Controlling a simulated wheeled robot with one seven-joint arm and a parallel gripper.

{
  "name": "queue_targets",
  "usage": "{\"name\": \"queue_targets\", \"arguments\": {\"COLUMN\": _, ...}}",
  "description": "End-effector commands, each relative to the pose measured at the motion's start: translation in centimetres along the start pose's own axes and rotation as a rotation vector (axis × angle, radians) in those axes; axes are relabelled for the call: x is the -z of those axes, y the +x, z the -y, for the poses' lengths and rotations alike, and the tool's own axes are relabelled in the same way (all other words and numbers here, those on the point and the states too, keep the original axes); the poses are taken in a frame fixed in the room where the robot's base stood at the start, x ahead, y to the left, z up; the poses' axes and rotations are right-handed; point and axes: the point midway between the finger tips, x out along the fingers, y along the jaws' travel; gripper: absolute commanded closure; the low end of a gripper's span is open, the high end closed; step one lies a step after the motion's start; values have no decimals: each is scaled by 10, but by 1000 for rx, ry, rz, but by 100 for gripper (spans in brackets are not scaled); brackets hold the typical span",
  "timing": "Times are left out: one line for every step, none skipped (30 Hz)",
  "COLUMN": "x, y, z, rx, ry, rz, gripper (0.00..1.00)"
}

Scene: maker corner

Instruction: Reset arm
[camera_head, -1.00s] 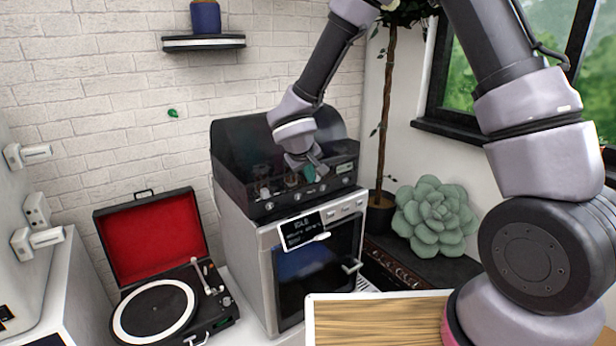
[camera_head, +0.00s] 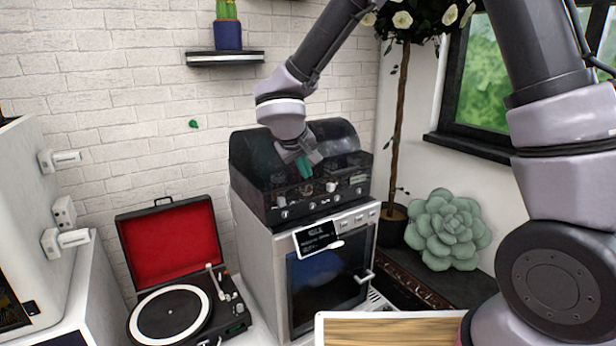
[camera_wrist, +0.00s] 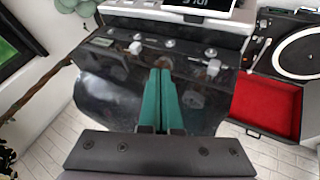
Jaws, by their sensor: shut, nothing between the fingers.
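My gripper (camera_head: 303,164) is in front of and above the dark, smoky-lidded machine (camera_head: 262,178) that stands on the white oven-like cabinet (camera_head: 258,262). In the wrist view its two green fingers (camera_wrist: 158,100) lie side by side, shut with nothing between them. They point over the machine's dark cover and knob panel (camera_wrist: 165,42). I cannot tell whether the fingertips touch the cover. My arm reaches in from the upper right of the head view.
An open turntable (camera_head: 170,312) with a red-lined lid stands left of the cabinet. A small display (camera_head: 317,238) sits on the cabinet's front. A wall shelf (camera_head: 225,58) holds a potted cactus. A slim tree (camera_head: 398,120) and a large succulent (camera_head: 447,230) are at right.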

Motion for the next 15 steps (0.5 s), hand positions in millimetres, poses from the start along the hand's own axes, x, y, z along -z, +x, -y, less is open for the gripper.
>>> {"name": "queue_targets", "arguments": {"x": 0, "y": -1, "z": 0, "rx": 0, "ry": -1, "rz": 0, "gripper": 100}}
{"name": "queue_targets", "arguments": {"x": 0, "y": -1, "z": 0, "rx": 0, "ry": -1, "rz": 0, "gripper": 100}}
{"name": "queue_targets", "arguments": {"x": 0, "y": -2, "z": 0, "rx": 0, "ry": -1, "rz": 0, "gripper": 100}}
{"name": "queue_targets", "arguments": {"x": 0, "y": -1, "z": 0, "rx": 0, "ry": -1, "rz": 0, "gripper": 100}}
{"name": "queue_targets", "arguments": {"x": 0, "y": -1, "z": 0, "rx": 0, "ry": -1, "rz": 0, "gripper": 100}}
{"name": "queue_targets", "arguments": {"x": 0, "y": -1, "z": 0, "rx": 0, "ry": -1, "rz": 0, "gripper": 100}}
{"name": "queue_targets", "arguments": {"x": 0, "y": -1, "z": 0, "rx": 0, "ry": -1, "rz": 0, "gripper": 100}}
{"name": "queue_targets", "arguments": {"x": 0, "y": -1, "z": 0, "rx": 0, "ry": -1, "rz": 0, "gripper": 100}}
{"name": "queue_targets", "arguments": {"x": 0, "y": -1, "z": 0, "rx": 0, "ry": -1, "rz": 0, "gripper": 100}}
{"name": "queue_targets", "arguments": {"x": 0, "y": -2, "z": -1, "rx": 0, "ry": 1, "rz": 1, "gripper": 100}}
{"name": "queue_targets", "arguments": {"x": 0, "y": -2, "z": -3, "rx": -2, "ry": 4, "rz": 2, "gripper": 100}}
{"name": "queue_targets", "arguments": {"x": -1, "y": -4, "z": -10, "rx": -6, "ry": 13, "rz": 8, "gripper": 100}}
{"name": "queue_targets", "arguments": {"x": -2, "y": -5, "z": -16, "rx": -10, "ry": 23, "rz": 14, "gripper": 100}}
{"name": "queue_targets", "arguments": {"x": -3, "y": -8, "z": -26, "rx": -15, "ry": 37, "rz": 21, "gripper": 100}}
{"name": "queue_targets", "arguments": {"x": -6, "y": -12, "z": -42, "rx": -24, "ry": 62, "rz": 36, "gripper": 100}}
